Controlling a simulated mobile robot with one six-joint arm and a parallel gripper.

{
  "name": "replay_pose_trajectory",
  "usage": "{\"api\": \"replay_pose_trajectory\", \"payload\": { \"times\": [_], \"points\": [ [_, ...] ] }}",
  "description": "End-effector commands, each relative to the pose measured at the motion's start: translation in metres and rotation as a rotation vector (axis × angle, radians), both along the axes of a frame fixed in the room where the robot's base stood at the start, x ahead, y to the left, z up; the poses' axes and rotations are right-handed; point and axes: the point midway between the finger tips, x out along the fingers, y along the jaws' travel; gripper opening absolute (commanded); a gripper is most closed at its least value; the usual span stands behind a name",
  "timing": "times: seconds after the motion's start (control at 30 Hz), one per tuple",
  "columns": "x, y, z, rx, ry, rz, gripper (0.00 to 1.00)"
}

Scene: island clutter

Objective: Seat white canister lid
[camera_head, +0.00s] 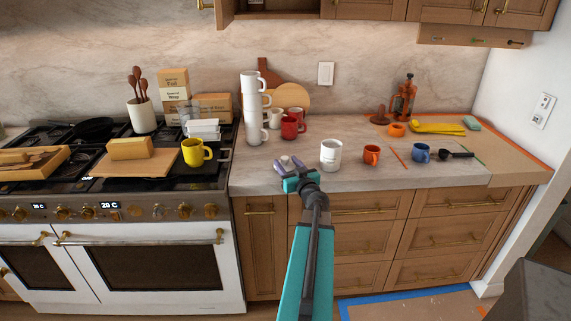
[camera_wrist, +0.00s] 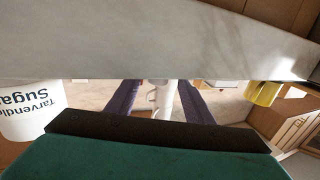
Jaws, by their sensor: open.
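The white canister (camera_head: 330,156) stands upright near the counter's front edge; its top looks open. In the wrist view, upside down, the canister (camera_wrist: 28,113) is at the left with "Sugar" lettering. My gripper (camera_head: 287,164) is left of the canister at the front edge, with its purple fingers apart. A small pale piece, apparently the lid (camera_head: 286,160), shows between the fingers. I cannot tell whether the fingers touch it. In the wrist view the two fingers (camera_wrist: 158,100) are spread, and I cannot make out the lid there.
White stacked mugs (camera_head: 253,103) and red mugs (camera_head: 290,129) stand behind my gripper. An orange mug (camera_head: 371,155) and a blue mug (camera_head: 421,152) are right of the canister. The yellow mug (camera_head: 194,153) is left, on the stove.

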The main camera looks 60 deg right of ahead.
Motion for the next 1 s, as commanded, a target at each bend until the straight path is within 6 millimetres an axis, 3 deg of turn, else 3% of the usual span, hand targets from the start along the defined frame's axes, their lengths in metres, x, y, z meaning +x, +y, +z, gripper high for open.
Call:
{"api": "replay_pose_trajectory", "payload": {
  "times": [0.2,0.7,1.0],
  "points": [
    [0.013,-0.01,0.0,0.0,0.001,0.0,0.47],
    [0.015,-0.012,0.0,0.0,0.0,-0.002,0.47],
    [0.029,-0.025,0.004,0.001,0.001,-0.002,0.47]
  ]
}}
